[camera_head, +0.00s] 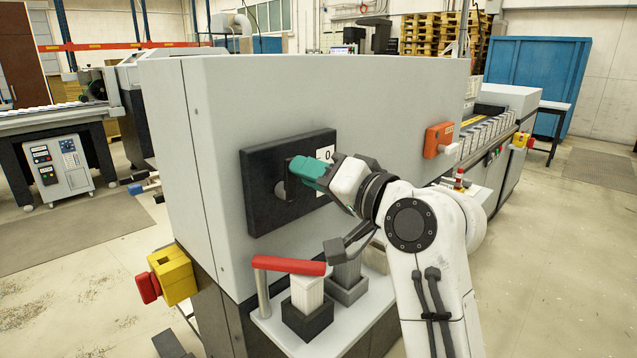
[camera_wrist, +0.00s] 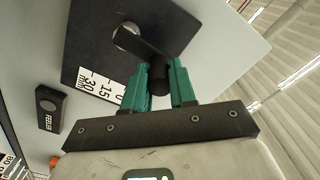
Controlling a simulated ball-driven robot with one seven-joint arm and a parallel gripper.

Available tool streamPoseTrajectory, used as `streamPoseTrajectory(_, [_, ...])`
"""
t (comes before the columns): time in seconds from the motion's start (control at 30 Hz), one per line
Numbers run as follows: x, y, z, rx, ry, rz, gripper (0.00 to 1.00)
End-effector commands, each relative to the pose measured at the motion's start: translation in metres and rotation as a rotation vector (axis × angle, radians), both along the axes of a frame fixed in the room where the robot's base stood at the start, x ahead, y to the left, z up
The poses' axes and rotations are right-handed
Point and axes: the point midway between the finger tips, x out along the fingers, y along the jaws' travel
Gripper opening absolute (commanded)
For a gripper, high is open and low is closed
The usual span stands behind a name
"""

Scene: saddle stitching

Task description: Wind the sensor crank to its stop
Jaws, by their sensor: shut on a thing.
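The sensor crank (camera_wrist: 147,43) is a black arm on a pale metal hub (camera_wrist: 127,34), set on a dark square panel (camera_wrist: 92,30). My gripper (camera_wrist: 159,68) has teal fingers shut on the crank's black handle knob (camera_wrist: 158,86), one finger on each side. In the head view my gripper (camera_head: 305,168) reaches the panel (camera_head: 265,218) from the right and hides much of the crank. A white scale (camera_wrist: 101,88) marked 0, 15 and 30 mm lies beside the crank. Whether the crank is at its stop cannot be told.
A black FEELER tag (camera_wrist: 47,107) is beside the panel. Below it are a red-handled lever (camera_head: 289,265) and blocks on a shelf (camera_head: 345,325). A yellow box with a red button (camera_head: 172,277) juts out at left. An orange switch box (camera_head: 438,140) is right of the panel.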

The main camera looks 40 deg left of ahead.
Motion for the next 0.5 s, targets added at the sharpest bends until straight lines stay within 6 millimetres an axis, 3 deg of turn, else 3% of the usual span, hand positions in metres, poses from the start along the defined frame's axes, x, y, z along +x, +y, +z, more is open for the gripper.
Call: streamPoseTrajectory(0.5, [-0.021,0.002,-0.007,-0.034,-0.426,0.001,0.0])
